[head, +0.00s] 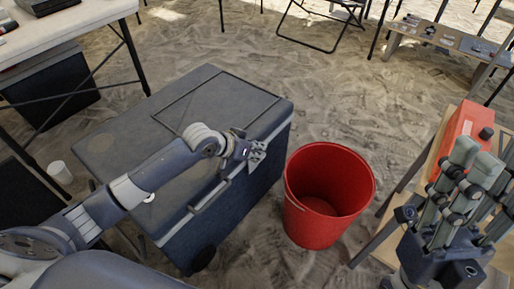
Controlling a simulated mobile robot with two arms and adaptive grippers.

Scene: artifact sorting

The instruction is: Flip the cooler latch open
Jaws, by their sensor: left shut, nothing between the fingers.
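The cooler (110,150) is a large blue-grey box with wheels, standing on the sandy floor left of centre. Its lid is down, with a rectangular panel outlined on top. A long handle bar (207,197) runs along its near right side below the lid edge. My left gripper (258,153) is shut and empty, close to that lid edge near the bar's far end. I cannot tell whether it touches the cooler. The latch is not clearly distinguishable; the gripper and wrist may hide it. My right gripper (476,159) is raised at the lower right, away from the cooler.
A red bucket (300,222) stands just right of the cooler. A table with a red box (460,131) is at the right, behind my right gripper. A white table (75,22) is at the upper left, and a white cup (60,172) is at the left. Open sand lies beyond the cooler.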

